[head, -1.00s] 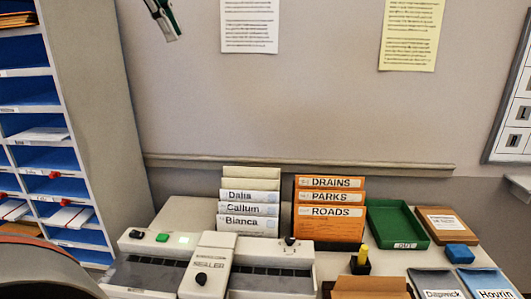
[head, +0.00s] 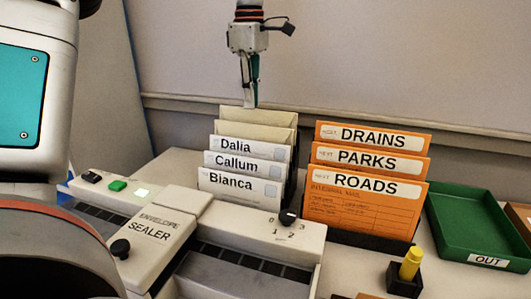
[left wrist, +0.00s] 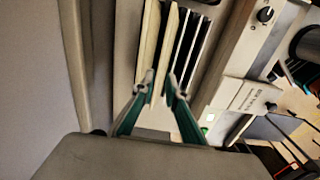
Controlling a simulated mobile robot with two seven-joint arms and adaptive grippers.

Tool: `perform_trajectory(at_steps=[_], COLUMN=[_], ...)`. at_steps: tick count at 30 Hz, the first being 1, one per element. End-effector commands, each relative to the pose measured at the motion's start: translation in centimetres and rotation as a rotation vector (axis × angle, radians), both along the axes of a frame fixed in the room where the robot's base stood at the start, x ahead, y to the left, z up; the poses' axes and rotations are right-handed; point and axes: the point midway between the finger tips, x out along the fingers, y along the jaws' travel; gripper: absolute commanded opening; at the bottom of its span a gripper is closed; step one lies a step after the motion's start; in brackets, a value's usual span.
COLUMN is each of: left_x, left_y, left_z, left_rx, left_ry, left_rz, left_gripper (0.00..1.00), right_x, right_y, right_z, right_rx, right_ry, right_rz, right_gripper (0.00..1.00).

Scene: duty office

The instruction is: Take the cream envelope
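Two cream envelopes stand at the back of the dark envelope rack, the rear one (head: 257,116) behind the front one (head: 254,132). In front of them are white envelopes labelled Dalia (head: 236,147), Callum (head: 236,164) and Bianca (head: 232,184). My left gripper (head: 250,103) points down at the top edge of the cream envelopes. In the left wrist view its fingertips (left wrist: 160,86) are apart, close to the cream edges (left wrist: 170,45). I cannot tell whether they touch the paper. My right gripper is out of view.
An envelope sealer (head: 150,232) stands in front of the rack. Orange folders DRAINS, PARKS and ROADS (head: 362,208) stand to the right. Beyond are a green OUT tray (head: 482,261) and a yellow-topped stamp (head: 410,264). The wall is close behind the rack.

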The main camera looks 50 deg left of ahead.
Motion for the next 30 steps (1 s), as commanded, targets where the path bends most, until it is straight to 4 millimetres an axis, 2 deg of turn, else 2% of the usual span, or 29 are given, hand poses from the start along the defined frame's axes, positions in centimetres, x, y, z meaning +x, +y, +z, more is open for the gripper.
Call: perform_trajectory(at_steps=[1,11,19,29,30], left_x=[0.2,0.1,0.0,0.0,0.0], left_y=[0.0,-0.1,-0.2,-0.2,-0.2], left_z=[-0.8,-3.8,-7.7,-8.0,-8.0], left_rx=[-0.001,-0.002,-0.002,0.000,0.000], left_ry=[0.008,0.007,0.008,0.002,0.002], left_rz=[0.000,-0.001,-0.001,0.000,0.000], left_gripper=[0.13,0.13,0.13,0.13,0.05], right_x=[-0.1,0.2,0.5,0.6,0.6], right_y=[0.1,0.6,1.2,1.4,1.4], right_z=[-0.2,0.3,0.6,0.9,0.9], right_rx=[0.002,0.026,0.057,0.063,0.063], right_ry=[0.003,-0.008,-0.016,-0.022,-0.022], right_rz=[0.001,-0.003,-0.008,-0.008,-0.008], right_gripper=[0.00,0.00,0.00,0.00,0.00])
